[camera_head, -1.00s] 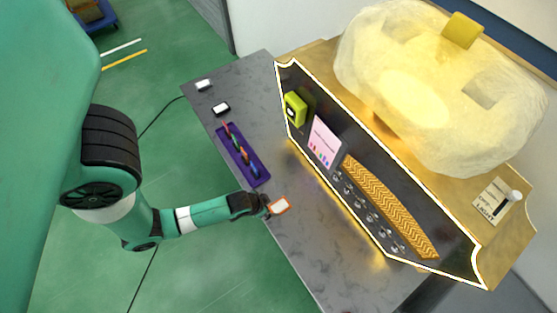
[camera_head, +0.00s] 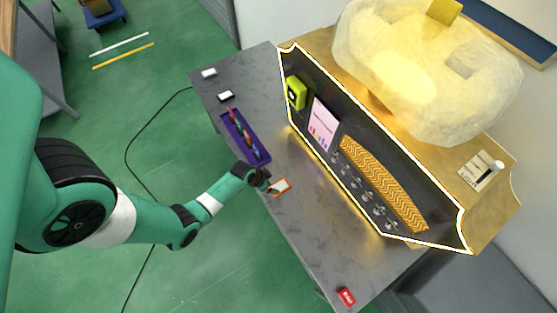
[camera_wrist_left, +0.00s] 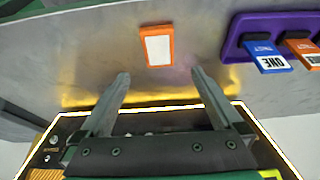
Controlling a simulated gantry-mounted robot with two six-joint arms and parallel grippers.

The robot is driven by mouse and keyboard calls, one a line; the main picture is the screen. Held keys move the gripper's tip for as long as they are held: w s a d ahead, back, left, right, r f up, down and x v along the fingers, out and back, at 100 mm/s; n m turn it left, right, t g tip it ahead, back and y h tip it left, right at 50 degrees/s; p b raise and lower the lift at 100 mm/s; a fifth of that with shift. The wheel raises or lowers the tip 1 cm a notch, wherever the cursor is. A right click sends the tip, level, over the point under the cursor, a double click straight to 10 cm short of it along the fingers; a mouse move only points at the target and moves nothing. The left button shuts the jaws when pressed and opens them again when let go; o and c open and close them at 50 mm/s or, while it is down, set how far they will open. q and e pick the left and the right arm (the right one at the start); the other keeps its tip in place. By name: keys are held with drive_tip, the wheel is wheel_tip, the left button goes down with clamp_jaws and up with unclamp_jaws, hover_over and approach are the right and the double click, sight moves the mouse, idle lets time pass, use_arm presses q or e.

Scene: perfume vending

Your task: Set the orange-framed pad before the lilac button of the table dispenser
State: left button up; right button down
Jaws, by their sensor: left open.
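The orange-framed pad (camera_head: 281,187), with a white face, lies on the grey table in front of the dispenser. In the left wrist view the pad (camera_wrist_left: 157,46) lies just beyond my fingertips, between their lines. My left gripper (camera_head: 267,184) is beside the pad, open and empty; its two spread fingers show in the left wrist view (camera_wrist_left: 160,78). The table dispenser (camera_head: 300,62) has a dark, light-edged front with a row of small round fittings (camera_head: 367,196). I cannot make out a lilac button. My right gripper is out of view.
A purple tray (camera_head: 264,161) with several coloured items lies beside the gripper. Two small white-faced pads, one pale-framed (camera_head: 209,73) and one black-framed (camera_head: 226,96), lie at the far end. A red item (camera_head: 346,296) is at the near end. The table between is clear.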

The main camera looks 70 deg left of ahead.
use_arm(q)
drive_tip(key=b, duration=0.5)
approach(280, 187)
drive_tip(key=x, duration=0.3)
drive_tip(key=shift+s+a, duration=0.15)
drive_tip(key=shift+a, duration=0.15)
drive_tip(key=b+x, duration=0.4)
drive_tip(key=x, duration=0.1)
drive_tip(key=shift+w+d+f, duration=0.15)
drive_tip(key=shift+w+f, duration=0.05)
drive_tip(key=shift+f, duration=0.1)
